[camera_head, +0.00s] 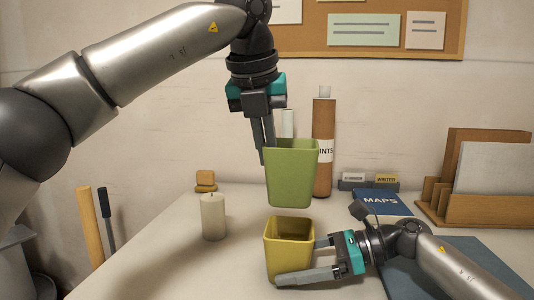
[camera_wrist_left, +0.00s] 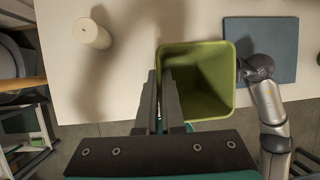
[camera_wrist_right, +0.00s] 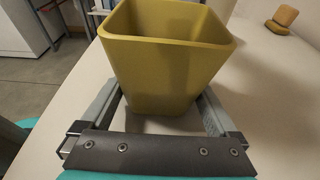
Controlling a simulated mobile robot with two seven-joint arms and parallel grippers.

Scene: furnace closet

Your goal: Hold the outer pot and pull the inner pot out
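The green inner pot (camera_head: 292,175) hangs upright in the air, wholly clear of and above the yellow outer pot (camera_head: 289,252). My left gripper (camera_head: 265,145) is shut on the green pot's left wall, one finger inside and one outside. The left wrist view looks down into the empty green pot (camera_wrist_left: 215,85). The yellow pot stands on the table, open side up. My right gripper (camera_head: 312,260) comes from the right, low down, with a finger on each side of it. In the right wrist view, both fingers lie against the yellow pot (camera_wrist_right: 165,65); their tips are hidden.
A cream candle (camera_head: 213,217) stands left of the pots. A cardboard tube (camera_head: 324,175) stands behind. A blue MAPS booklet (camera_head: 382,202), a wooden file holder (camera_head: 440,205) and a blue-grey mat (camera_head: 465,255) are at right. The table is clear between candle and yellow pot.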

